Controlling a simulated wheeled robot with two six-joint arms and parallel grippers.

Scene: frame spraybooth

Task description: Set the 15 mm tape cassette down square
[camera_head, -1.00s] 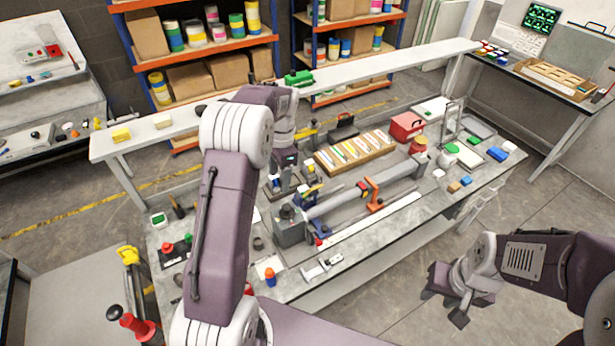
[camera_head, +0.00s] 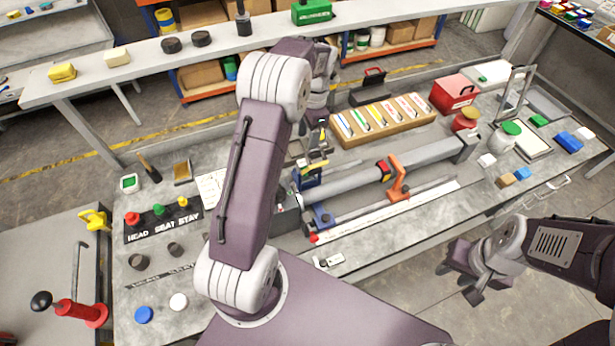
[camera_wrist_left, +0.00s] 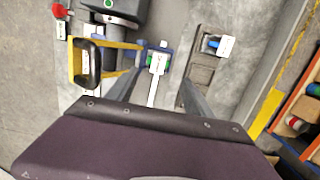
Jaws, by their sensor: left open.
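My left gripper shows in the left wrist view (camera_wrist_left: 156,92) with two grey fingers apart and nothing clearly held. Between and beyond them is a small white-labelled piece (camera_wrist_left: 158,63) with blue and green parts and a white strip. To the right, a blue piece with a white tag (camera_wrist_left: 226,45) sits in a grey slotted holder (camera_wrist_left: 200,70). I cannot tell which piece is the 15 mm tape cassette. In the head view my left arm covers most of its gripper above the bench. My right gripper (camera_head: 459,283) is open and empty off the bench's front edge.
A wooden rack (camera_head: 385,140) of coloured-label strips stands behind the grey cylinder (camera_head: 425,155) with its orange clamp (camera_head: 398,178). A black-handled yellow frame (camera_wrist_left: 90,65) lies left of my left fingers. A red box (camera_head: 453,92) and jars stand farther right.

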